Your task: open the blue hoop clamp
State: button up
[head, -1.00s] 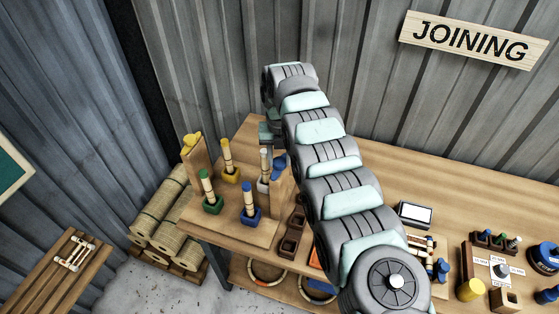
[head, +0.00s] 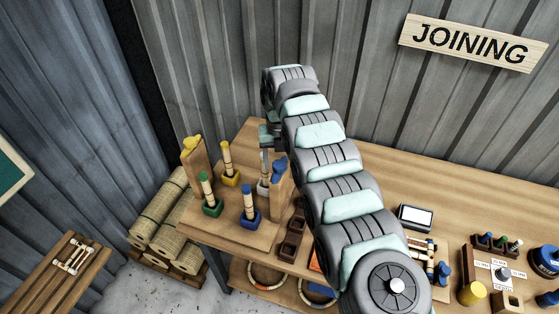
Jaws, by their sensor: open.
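A wooden upright with a blue piece at its top (head: 279,169), which looks like the blue hoop clamp, stands at the right end of the peg board. My gripper (head: 266,157) points down just left of and behind this blue piece, close to it. My arm hides part of the gripper, and I cannot tell whether it touches the blue piece. The jaws are open, with nothing seen between them. A matching upright with a yellow piece (head: 191,146) stands at the board's left end.
Pegs in green (head: 212,207), yellow (head: 230,178) and blue (head: 251,219) blocks stand between the uprights, with a white block (head: 263,187) under my gripper. A dark tray (head: 291,240) lies right of the board. The bench (head: 470,205) is bare at the back right.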

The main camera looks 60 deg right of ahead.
aim_at(280, 165)
notch_tip(280, 165, up, 11)
dwell(0.6)
dwell(0.5)
